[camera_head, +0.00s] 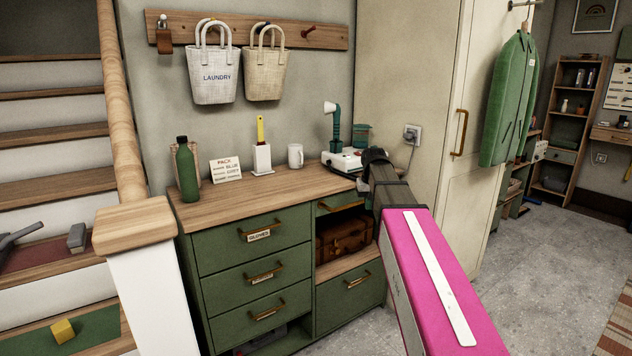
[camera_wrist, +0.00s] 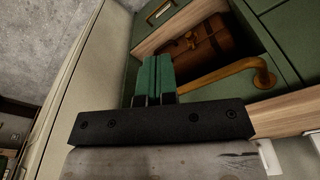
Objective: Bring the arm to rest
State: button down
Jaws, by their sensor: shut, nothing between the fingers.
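My arm is raised, and its pink link (camera_head: 440,275) reaches forward from the lower right of the head view towards the right end of the green cabinet (camera_head: 250,245). The dark wrist end of the arm is beside the right end of the wooden top. The fingers of my gripper (camera_wrist: 156,72) show green in the wrist view, side by side and shut, with nothing between them. Beyond them are the cabinet front, a brass handle (camera_wrist: 228,78) and a brown case (camera_wrist: 205,50). I cannot tell whether the fingers touch the cabinet.
A white device (camera_head: 345,160), a white mug (camera_head: 295,156), a green bottle (camera_head: 187,170) and a sign card (camera_head: 226,169) stand on the cabinet top. Two bags hang above. Stairs and a newel post (camera_head: 150,225) are left. Grey floor (camera_head: 530,255) is open at right.

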jog(key=s+f, duration=1.1)
jog(key=f, duration=0.3)
jog(key=s+f+g, duration=0.1)
jog(key=s+f, duration=1.1)
jog(key=f, duration=0.2)
jog(key=shift+m, duration=0.3)
jog(key=shift+w, duration=0.1)
